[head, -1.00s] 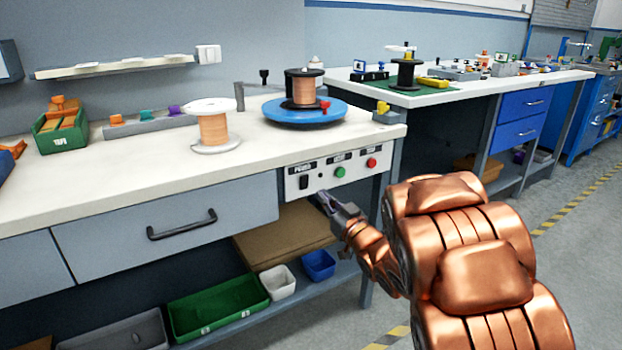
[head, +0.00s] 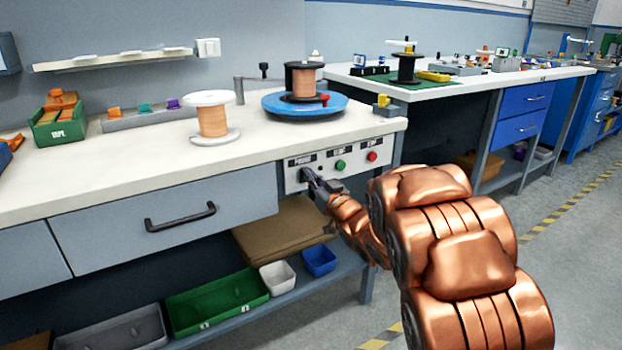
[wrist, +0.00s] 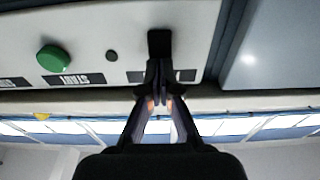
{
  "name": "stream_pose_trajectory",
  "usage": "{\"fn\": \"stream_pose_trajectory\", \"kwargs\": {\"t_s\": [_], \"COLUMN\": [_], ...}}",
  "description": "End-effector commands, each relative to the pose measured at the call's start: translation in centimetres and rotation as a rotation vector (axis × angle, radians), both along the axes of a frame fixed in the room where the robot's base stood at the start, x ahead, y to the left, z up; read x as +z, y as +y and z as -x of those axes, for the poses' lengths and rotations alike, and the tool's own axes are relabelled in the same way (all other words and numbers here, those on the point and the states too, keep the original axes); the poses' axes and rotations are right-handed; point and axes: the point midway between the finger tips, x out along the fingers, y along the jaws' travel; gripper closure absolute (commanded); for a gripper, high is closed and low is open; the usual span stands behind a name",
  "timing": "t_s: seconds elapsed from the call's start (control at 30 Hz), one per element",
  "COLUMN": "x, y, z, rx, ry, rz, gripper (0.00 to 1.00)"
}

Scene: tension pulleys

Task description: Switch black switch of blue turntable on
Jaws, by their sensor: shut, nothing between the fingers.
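The blue turntable (head: 285,106) sits on the workbench top with a dark spool of copper wire (head: 304,82) on it. Below it, on the bench front, is a pale control panel (head: 330,170) with a label row, a green button and a red button. The black switch is at the panel's left end; in the wrist view its black body (wrist: 159,42) shows just beyond my fingertips. My gripper (head: 310,178) is shut and empty, with its tips at the switch in both views. I cannot tell whether they touch it. In the head view the gripper mostly hides the switch.
The green START button (wrist: 53,58) is left of the switch in the wrist view. The drawer (head: 165,222) with a black handle is left of the panel. Bins, including a green one (head: 218,300), stand on the lower shelf. A white spool (head: 211,115) stands on the bench.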

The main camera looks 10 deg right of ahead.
Motion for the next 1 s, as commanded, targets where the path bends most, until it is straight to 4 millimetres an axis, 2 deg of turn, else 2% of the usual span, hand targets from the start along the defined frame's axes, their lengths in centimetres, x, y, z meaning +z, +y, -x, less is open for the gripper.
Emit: {"fn": "stream_pose_trajectory", "kwargs": {"t_s": [0.4,0.47,0.67,0.87,1.0], "x": [1.0,0.4,0.4,0.9,1.4], "y": [0.2,0.3,0.3,-0.1,-0.4], "z": [-0.7,-0.7,-0.7,0.4,2.1], "rx": [0.000,0.001,0.001,0.002,0.009], "ry": [0.075,0.078,0.075,0.077,0.078], "rz": [0.023,0.025,0.024,0.024,0.023], "gripper": [1.00,1.00,1.00,1.00,1.00]}}
